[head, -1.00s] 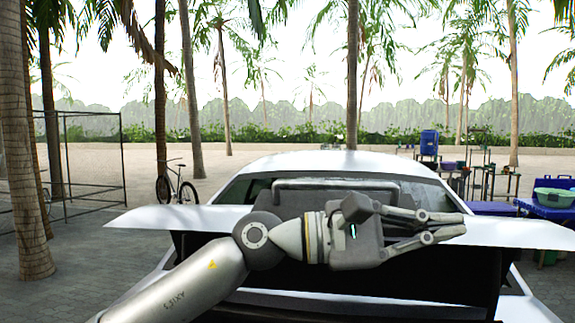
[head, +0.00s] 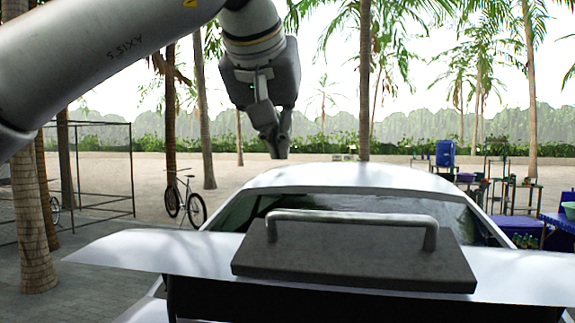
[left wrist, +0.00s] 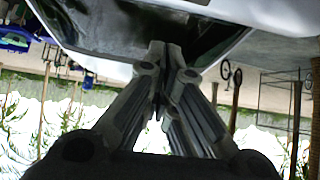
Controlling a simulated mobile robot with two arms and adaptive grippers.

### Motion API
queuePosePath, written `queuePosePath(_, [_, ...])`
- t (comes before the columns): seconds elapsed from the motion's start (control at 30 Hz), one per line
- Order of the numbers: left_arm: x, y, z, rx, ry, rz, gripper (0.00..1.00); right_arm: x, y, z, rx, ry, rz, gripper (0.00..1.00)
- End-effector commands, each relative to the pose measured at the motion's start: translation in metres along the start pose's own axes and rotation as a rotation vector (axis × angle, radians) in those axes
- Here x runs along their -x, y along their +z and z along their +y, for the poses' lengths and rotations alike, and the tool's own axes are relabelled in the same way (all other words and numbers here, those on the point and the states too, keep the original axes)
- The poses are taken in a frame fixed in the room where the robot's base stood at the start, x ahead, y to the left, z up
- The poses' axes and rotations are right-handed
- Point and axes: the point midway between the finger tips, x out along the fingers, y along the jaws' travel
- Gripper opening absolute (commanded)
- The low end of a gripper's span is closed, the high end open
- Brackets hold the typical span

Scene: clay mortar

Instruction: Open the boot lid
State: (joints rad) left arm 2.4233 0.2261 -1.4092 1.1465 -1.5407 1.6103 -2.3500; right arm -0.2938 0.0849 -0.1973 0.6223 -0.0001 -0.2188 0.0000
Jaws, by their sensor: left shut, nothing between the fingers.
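The white boot lid (head: 130,251) of the car stands out level, with a dark gap (head: 350,306) below its near edge. On the lid sits a dark grey plate (head: 350,266) with a grey bar handle (head: 350,217), both unobstructed. My left gripper (head: 280,152) hangs above and beyond the handle, fingers pointing down, shut and empty, apart from the handle. In the left wrist view its closed fingers (left wrist: 160,60) show before the car's dark window (left wrist: 100,25). My right gripper is not in view.
The white car roof (head: 345,178) lies behind the lid. A bicycle (head: 184,202) and a metal frame (head: 132,170) stand at the left. A blue table (head: 555,222) and a blue container (head: 445,152) are at the right. Paved ground around the car is mostly clear.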

Motion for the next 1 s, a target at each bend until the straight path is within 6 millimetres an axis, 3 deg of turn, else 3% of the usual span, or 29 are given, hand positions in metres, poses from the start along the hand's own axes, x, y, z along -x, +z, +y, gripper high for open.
queuePosePath(0.2, [-0.040,0.000,0.001,-0.001,0.002,-0.006,0.00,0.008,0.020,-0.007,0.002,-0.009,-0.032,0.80])
queuePosePath(0.47, [-0.097,0.001,0.002,0.000,0.004,-0.008,0.00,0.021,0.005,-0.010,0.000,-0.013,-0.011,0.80])
queuePosePath(0.7, [-0.084,0.025,0.001,-0.001,0.005,0.000,0.00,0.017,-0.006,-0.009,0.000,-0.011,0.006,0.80])
queuePosePath(1.0, [-0.080,0.038,0.002,0.002,0.006,-0.001,0.00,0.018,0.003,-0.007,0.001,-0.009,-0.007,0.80])
